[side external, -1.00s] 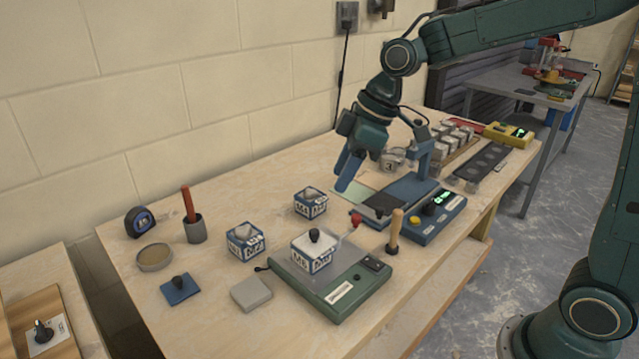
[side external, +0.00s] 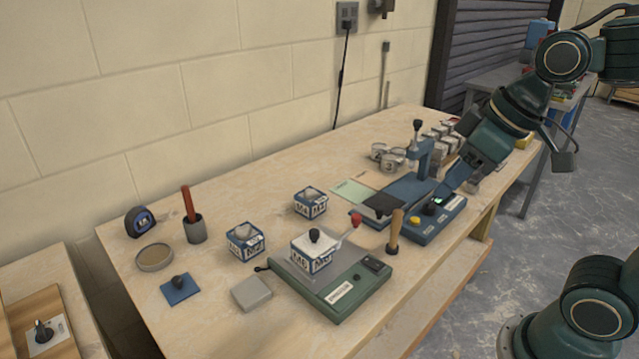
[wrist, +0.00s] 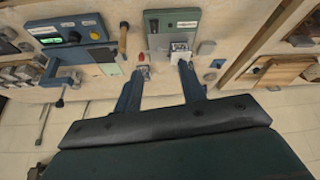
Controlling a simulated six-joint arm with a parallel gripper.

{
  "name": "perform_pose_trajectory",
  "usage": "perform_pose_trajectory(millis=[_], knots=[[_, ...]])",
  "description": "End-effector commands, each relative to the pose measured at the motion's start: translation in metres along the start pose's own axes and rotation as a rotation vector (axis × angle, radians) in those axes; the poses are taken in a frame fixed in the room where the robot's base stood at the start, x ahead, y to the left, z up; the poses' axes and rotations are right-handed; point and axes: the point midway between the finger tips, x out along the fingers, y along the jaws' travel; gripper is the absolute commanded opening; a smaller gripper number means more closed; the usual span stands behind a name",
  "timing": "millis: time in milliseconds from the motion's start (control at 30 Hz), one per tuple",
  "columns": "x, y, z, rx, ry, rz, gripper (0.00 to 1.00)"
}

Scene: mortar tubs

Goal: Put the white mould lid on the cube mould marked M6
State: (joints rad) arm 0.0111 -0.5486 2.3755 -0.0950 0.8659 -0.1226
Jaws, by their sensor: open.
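The cube mould marked M6 (side external: 318,262) sits on the green machine (side external: 345,300). The white mould lid (side external: 312,245), with a black knob, lies on top of the mould and looks level. My gripper (side external: 443,196) is open and empty, well to the right of the mould, in front of the blue press. In the wrist view the two fingers of my gripper (wrist: 162,68) are spread apart, and the mould (wrist: 180,46) shows beyond the fingertips.
Two more marked moulds (side external: 245,241) (side external: 311,203) stand behind. A blue lid (side external: 180,289) and grey block (side external: 251,293) lie to the left.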

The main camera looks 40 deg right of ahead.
Motion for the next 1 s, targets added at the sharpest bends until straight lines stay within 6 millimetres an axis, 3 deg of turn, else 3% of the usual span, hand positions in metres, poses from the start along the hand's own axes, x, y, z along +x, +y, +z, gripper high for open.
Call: perform_pose_trajectory(millis=[133, 333, 1000], knots=[[-0.008, 0.002, 0.029, 0.094, 0.023, 0.034, 0.4], [-0.012, 0.005, 0.05, 0.169, 0.037, 0.057, 0.4], [-0.012, 0.005, 0.053, 0.184, 0.039, 0.061, 0.4]])
